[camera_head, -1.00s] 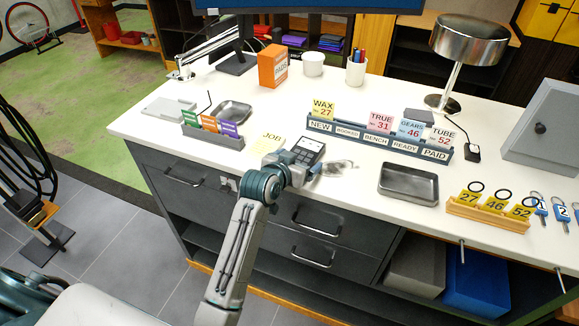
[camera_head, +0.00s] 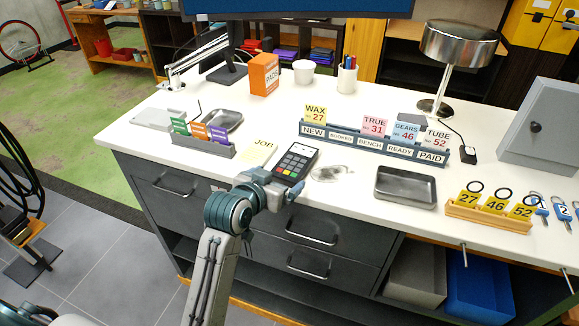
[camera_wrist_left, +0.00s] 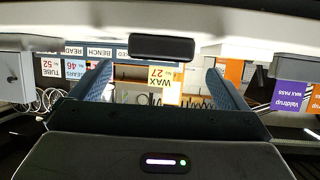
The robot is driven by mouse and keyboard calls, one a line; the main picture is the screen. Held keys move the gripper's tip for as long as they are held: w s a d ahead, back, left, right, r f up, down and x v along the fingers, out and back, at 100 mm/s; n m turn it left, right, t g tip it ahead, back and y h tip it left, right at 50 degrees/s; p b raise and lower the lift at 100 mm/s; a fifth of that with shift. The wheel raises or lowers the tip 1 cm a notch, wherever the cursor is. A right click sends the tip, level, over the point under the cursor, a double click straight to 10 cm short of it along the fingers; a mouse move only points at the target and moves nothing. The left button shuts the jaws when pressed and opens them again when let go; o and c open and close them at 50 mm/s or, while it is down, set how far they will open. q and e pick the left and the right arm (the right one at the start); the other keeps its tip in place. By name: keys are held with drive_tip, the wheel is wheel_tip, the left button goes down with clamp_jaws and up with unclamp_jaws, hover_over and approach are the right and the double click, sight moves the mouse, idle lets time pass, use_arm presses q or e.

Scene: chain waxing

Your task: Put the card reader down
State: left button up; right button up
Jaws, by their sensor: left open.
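The card reader (camera_head: 297,162), dark with a pale screen and coloured keys, lies on the white counter near its front edge, just right of the yellow JOB note (camera_head: 259,153). My left gripper (camera_head: 277,182) is at its near end, at the counter's front edge, with open jaws. In the left wrist view, which is upside down, the spread fingers (camera_wrist_left: 160,70) stand either side of a dark end of the reader (camera_wrist_left: 161,47). The reader appears to rest on the counter; contact with the fingers cannot be told. My right gripper is not in view.
A labelled rack (camera_head: 370,142) with several cards stands behind and right. A metal tray (camera_head: 406,187) and a tag holder (camera_head: 487,213) lie further right. A small divider (camera_head: 203,143) stands left. A clear shiny item (camera_head: 331,173) lies beside the reader.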

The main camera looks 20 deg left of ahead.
sight(290, 167)
use_arm(q)
drive_tip(key=x, duration=0.3)
drive_tip(key=shift+w+p, duration=0.15)
drive_tip(key=shift+p, duration=0.2)
drive_tip(key=p+x, duration=0.3)
drive_tip(key=x, duration=0.1)
drive_tip(key=shift+w+r, duration=0.2)
drive_tip(key=shift+r, duration=0.1)
drive_tip(key=shift+w+f, duration=0.35)
drive_tip(key=shift+w, duration=0.1)
drive_tip(key=c, duration=1.3)
drive_tip(key=shift+r, duration=0.1)
